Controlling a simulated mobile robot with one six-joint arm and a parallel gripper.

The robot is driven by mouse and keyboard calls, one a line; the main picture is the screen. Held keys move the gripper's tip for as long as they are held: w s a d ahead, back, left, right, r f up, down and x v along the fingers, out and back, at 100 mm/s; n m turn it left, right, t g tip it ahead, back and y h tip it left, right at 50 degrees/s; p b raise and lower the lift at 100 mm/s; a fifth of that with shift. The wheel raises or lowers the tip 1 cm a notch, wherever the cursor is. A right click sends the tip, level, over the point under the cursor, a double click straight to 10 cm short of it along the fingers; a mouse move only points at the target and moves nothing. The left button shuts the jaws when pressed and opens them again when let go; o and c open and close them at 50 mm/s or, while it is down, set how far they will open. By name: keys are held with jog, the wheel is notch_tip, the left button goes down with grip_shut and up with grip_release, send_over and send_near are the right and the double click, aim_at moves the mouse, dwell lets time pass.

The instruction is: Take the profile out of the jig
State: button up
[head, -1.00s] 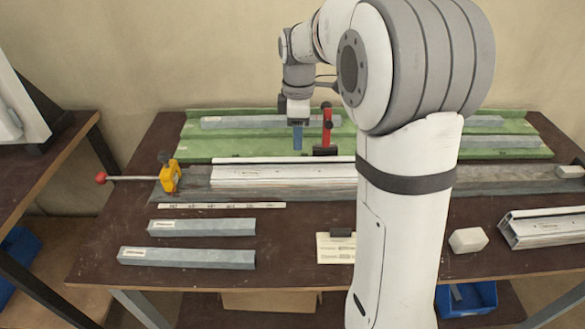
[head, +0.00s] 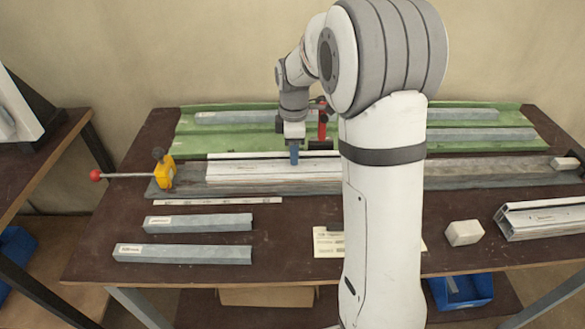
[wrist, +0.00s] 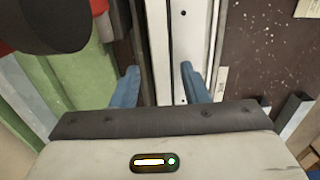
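The profile (head: 265,174), a long pale metal bar, lies in the dark grey jig (head: 470,180) across the bench. It also shows in the wrist view (wrist: 165,45), running away from the camera. A yellow clamp (head: 164,173) with a red-knobbed rod stands at the jig's left end, apart from the profile's left end. My gripper (head: 294,160) points down over the profile. In the wrist view my gripper (wrist: 158,84) is open, its blue fingers spread to either side of the profile's line, nothing gripped. My arm hides part of the profile and jig.
A red-handled tool (head: 322,125) stands close behind my gripper by the green tray (head: 190,140). Grey bars (head: 198,223) lie at the front left. A pale block (head: 464,233) and another profile (head: 545,220) lie at the right. Bare bench shows at the front.

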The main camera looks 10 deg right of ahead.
grip_shut()
jog(key=shift+r, duration=0.1)
dwell(1.1)
